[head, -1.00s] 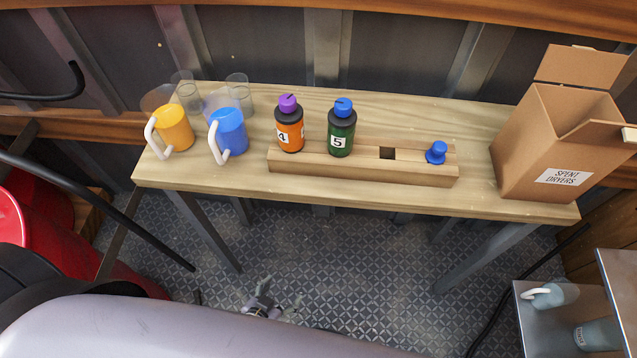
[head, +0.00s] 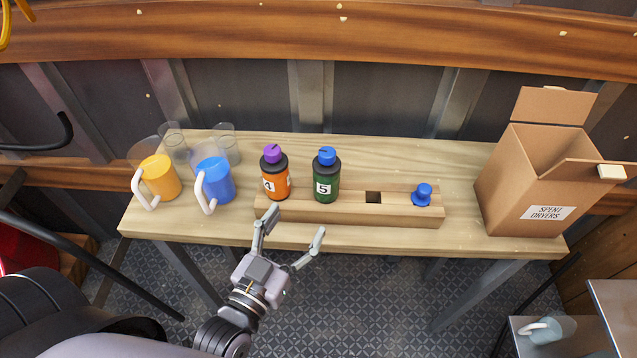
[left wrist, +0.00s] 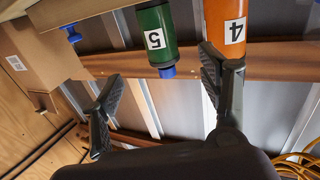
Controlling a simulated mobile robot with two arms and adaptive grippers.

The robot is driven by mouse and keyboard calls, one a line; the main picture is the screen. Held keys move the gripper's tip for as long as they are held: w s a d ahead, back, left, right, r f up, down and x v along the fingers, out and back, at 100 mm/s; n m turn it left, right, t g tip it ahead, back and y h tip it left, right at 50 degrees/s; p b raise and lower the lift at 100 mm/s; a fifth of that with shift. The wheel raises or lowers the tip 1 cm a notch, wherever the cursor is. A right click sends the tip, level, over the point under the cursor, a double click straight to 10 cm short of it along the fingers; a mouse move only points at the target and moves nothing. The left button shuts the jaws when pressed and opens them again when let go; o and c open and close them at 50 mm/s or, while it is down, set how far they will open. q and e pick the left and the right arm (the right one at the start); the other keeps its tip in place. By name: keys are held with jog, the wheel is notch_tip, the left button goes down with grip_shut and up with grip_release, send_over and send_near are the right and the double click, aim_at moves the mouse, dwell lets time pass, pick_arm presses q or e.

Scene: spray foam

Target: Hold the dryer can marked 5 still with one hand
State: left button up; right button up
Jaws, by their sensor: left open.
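The dryer can marked 5 (head: 325,182) is dark green with a black shoulder and a blue cap. It stands upright in the wooden rack (head: 400,214). It also shows in the left wrist view, upside down (left wrist: 155,32). The orange can marked 4 (head: 274,182), with a purple cap, stands just left of it. My left gripper (head: 292,228) is open and empty, in front of the rack's front edge and below the cans. In the left wrist view its fingers (left wrist: 165,85) are spread apart. My right gripper is not in view.
A yellow mug (head: 160,176), a blue mug (head: 216,181) and clear cups stand at the left of the table (head: 450,155). A blue knob (head: 423,194) and an empty square hole are at the rack's right. A box marked SPENT DRYERS (head: 500,200) stands at the right end.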

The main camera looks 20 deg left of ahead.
aim_at(320, 186)
pick_arm(q)
jog(key=w+p, duration=0.1)
jog(key=w, duration=0.3)
jog(key=w+d+p, duration=0.1)
jog(key=w, duration=0.8)
jog(key=shift+w+d+p, duration=0.25)
jog(key=shift+w+p, duration=0.15)
